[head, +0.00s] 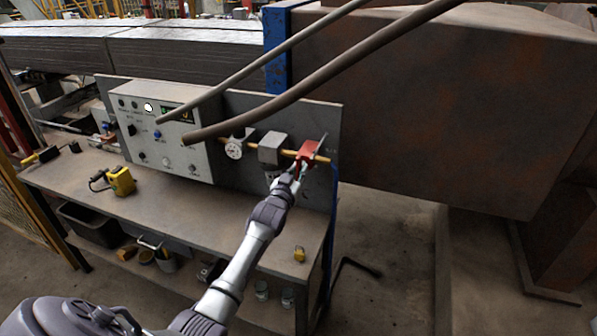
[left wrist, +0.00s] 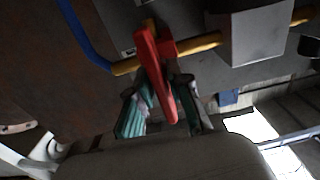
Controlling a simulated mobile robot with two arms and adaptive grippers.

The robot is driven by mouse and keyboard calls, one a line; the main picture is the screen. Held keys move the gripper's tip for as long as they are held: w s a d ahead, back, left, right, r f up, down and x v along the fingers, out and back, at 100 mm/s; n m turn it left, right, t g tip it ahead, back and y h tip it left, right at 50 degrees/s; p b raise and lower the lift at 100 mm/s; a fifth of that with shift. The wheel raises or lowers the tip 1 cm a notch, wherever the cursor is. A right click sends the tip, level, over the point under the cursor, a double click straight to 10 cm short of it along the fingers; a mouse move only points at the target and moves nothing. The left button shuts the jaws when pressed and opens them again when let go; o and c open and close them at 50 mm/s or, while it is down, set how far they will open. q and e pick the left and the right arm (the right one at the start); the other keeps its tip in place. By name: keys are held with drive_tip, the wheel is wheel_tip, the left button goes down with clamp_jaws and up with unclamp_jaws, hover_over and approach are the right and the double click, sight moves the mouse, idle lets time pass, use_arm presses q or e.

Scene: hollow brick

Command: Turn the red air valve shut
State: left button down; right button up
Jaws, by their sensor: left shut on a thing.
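The red air valve (head: 308,150) sits on a yellow pipe at the right end of the grey back panel. My left gripper (head: 297,176) reaches up to it from below. In the left wrist view, the valve's long red handle (left wrist: 152,62) runs down between the two fingers of my left gripper (left wrist: 165,108), which are shut on it. The handle lies across the yellow pipe (left wrist: 196,44) there, not in line with it. The fingers hide part of the valve in the head view. My right gripper is in neither view.
A grey box (head: 272,150) and a round gauge (head: 234,150) sit left of the valve. The control box (head: 165,140) is further left. Two thick hoses (head: 300,85) cross in front of the panel. A yellow tool (head: 121,181) lies on the bench (head: 190,212).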

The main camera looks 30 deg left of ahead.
use_arm(q)
drive_tip(key=c, duration=1.2)
unclamp_jaws()
drive_tip(key=shift+f, duration=0.1)
drive_tip(key=shift+s, duration=0.1)
drive_tip(key=v, duration=1.2)
